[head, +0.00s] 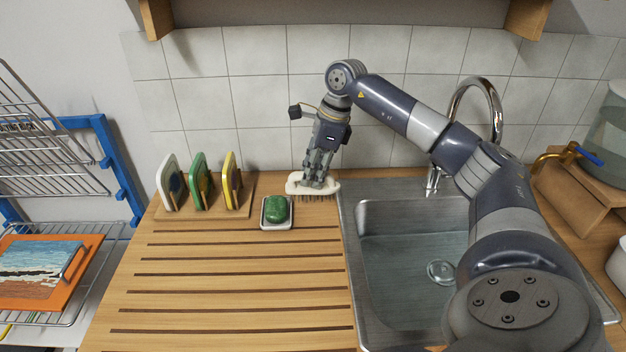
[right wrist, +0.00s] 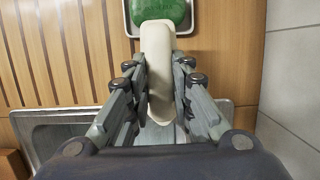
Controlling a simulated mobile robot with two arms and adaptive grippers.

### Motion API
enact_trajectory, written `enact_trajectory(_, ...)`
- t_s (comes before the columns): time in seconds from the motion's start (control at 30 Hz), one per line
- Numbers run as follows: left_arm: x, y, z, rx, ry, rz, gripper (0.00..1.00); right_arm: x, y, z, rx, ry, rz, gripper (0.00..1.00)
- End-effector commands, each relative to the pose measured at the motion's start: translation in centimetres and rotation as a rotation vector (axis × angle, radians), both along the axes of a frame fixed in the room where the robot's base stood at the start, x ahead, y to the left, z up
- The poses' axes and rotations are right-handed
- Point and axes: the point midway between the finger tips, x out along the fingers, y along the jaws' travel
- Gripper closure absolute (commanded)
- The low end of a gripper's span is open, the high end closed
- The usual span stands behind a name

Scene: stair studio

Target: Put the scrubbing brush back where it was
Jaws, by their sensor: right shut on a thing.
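The scrubbing brush (head: 298,184) has a cream-white back and dark bristles facing down. It is at the back of the wooden counter, by the left rear corner of the sink. My right gripper (head: 316,184) is shut on it from above. In the right wrist view the brush (right wrist: 157,65) lies lengthwise between the two fingers of the right gripper (right wrist: 161,95), its far end by the soap dish. I cannot tell whether the bristles touch the counter. My left gripper is not in view.
A green soap (head: 276,208) sits in a white dish (head: 263,223) just front-left of the brush. Several upright sponges or boards (head: 199,181) stand in a wooden holder to the left. The steel sink (head: 365,300) and its tap (head: 494,105) are to the right. The grooved counter (head: 240,280) in front is clear.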

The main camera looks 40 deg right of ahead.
Motion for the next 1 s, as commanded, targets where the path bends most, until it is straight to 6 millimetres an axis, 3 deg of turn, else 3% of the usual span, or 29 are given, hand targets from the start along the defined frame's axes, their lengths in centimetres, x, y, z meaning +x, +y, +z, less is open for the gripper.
enact_trajectory(0.4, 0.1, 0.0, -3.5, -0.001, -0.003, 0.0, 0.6, 0.1, -0.2, -3.7, -0.001, -0.001, 0.0, 1.0)
enact_trajectory(1.0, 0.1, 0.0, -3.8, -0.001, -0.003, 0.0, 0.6, 0.1, -0.1, -4.5, 0.0, -0.001, 0.0, 1.0)
